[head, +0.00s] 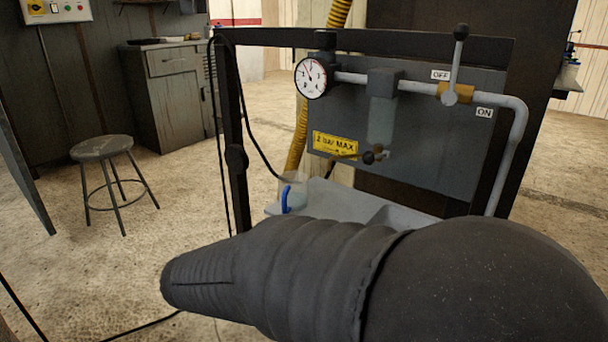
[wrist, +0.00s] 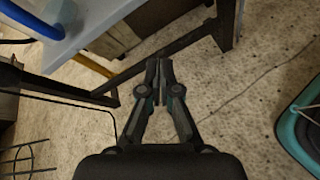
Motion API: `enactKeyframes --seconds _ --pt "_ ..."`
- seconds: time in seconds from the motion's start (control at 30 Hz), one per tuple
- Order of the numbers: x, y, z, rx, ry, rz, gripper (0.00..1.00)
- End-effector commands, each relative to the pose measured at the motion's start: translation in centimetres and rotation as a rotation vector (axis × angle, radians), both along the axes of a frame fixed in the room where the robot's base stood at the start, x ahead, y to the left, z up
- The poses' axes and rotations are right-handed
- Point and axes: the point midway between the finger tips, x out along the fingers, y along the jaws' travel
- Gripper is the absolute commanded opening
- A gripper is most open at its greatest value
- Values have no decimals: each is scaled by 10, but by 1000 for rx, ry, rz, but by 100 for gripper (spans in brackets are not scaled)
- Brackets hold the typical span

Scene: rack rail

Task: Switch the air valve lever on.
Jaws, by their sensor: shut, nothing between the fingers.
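The air valve lever (head: 456,62) stands upright on a brass valve body (head: 453,93) in the grey pipe at the upper right of the head view. It has a dark ball knob at its top. The OFF label (head: 440,75) is just left of the lever, and the ON label (head: 484,113) is lower right of the valve. My gripper (wrist: 160,65) shows in the wrist view, shut and empty, with the floor behind it. It is well away from the lever, which is not in the wrist view. In the head view my dark arm covers the lower middle, and the fingers are not visible.
A round pressure gauge (head: 311,78) and a yellow pressure sign (head: 335,145) are on the panel (head: 430,150) left of the valve. A dark frame post (head: 232,140) and a grey shelf (head: 330,198) stand nearer. A stool (head: 102,150) is at left, with open floor around it.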

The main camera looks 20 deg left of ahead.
Motion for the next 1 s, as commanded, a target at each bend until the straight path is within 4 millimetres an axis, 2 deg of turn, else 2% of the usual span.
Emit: enactKeyframes --seconds 0.03,0.1,0.2,0.3,0.5,0.7,0.83,1.0 --pt "-7 -27 -8 111 45 -98 0" --pt "-21 -62 -20 280 104 -253 0" --pt "-43 -106 -30 509 157 -485 0" --pt "-63 -141 -32 715 180 -700 0" --pt "-96 -198 -25 1082 151 -1073 0" --pt "-121 -246 -8 1408 42 -1355 0" --pt "-134 -275 4 1575 -62 -1471 0" --pt "-145 -304 16 1701 -190 -1549 0"
